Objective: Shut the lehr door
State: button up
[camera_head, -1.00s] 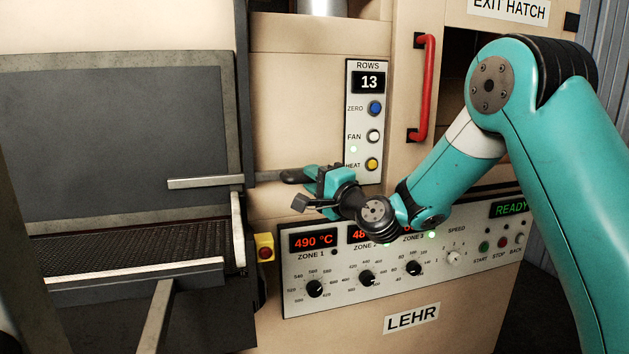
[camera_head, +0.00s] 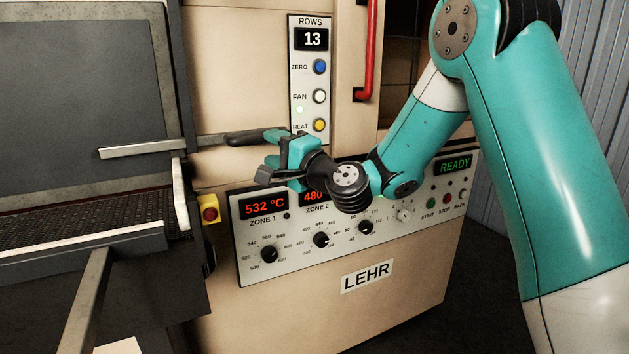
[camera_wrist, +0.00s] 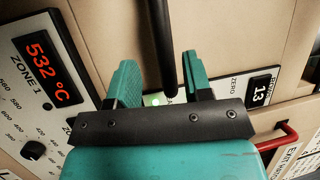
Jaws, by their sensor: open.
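A dark grey panel (camera_head: 85,95), which looks like the lehr door, stands in a grey frame at the left of the head view, above a dark mesh belt (camera_head: 90,210). A lever (camera_head: 235,139) with a dark grip runs right from the dark post beside the panel, across the beige lehr front. My gripper (camera_head: 268,155) is open at the right end of this lever. In the wrist view the dark grip (camera_wrist: 160,45) comes down between the two teal fingers of my gripper (camera_wrist: 160,78), with gaps on both sides. The head view hides how deep it sits.
The lehr's control panel (camera_head: 390,222), with knobs and red displays, lies just below my gripper. The ROWS panel (camera_head: 310,80) is close above it. A red hatch handle (camera_head: 367,60) is further right. A yellow box with a red button (camera_head: 209,213) sits by the belt.

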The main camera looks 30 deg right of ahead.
jog(key=b+v, duration=0.6)
jog(key=v, duration=0.6)
jog(key=shift+s, duration=0.35)
jog(key=shift+d+f, duration=0.1)
jog(key=shift+d, duration=0.05)
